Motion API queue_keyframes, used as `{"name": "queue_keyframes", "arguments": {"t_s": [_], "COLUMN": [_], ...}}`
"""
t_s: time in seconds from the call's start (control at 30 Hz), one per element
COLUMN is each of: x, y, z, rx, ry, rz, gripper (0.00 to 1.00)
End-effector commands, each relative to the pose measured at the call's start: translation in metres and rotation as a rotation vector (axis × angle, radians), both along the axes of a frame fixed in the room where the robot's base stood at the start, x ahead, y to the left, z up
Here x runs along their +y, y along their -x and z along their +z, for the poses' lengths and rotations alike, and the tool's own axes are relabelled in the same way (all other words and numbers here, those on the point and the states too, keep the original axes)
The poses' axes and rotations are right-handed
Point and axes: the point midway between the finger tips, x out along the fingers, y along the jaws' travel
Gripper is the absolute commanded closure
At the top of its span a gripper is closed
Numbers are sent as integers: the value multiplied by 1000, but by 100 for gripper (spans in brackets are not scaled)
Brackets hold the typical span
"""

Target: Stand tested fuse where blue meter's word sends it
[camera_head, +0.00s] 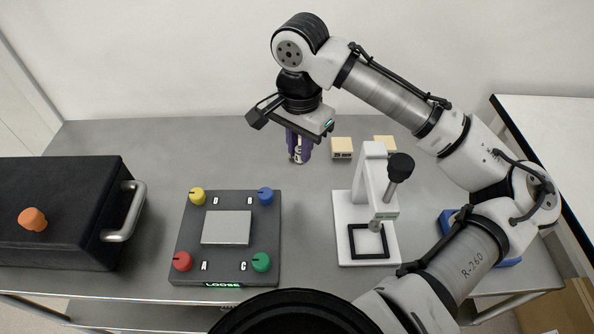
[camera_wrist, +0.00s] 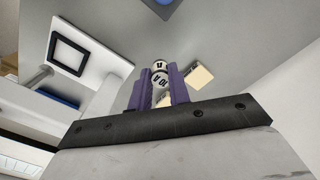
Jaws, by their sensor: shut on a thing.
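My gripper (camera_head: 299,158) has purple fingers and hangs pointing down above the back of the grey table. The fuse is hard to make out in the head view. A blue thing (camera_head: 508,262) at the right, perhaps the blue meter, is mostly hidden behind my arm; no word on it is readable. A dark board (camera_head: 186,236) carries yellow, blue, red and green knobs, letters, a grey centre plate and the green word LOOSE.
A white stand (camera_head: 343,215) with a black lever and black square frame stands right of the board. Two cream blocks (camera_head: 341,147) (camera_head: 384,140) lie behind it. A black case (camera_head: 65,215) with a metal handle and orange knob fills the left. The table's back left is clear.

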Motion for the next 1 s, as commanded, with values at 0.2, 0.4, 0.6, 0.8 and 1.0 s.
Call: {"name": "queue_keyframes", "arguments": {"t_s": [0.2,0.4,0.6,0.8,1.0], "x": [0,-1,0,0,0], "y": [0,1,0,0,0], "z": [-41,-59,-84,-88,-91], "rx": [1,1,1,0,1], "ry": [1,0,1,0,-1], "rz": [-1,-1,0,0,0], "gripper": [100,100,100,100,100]}}
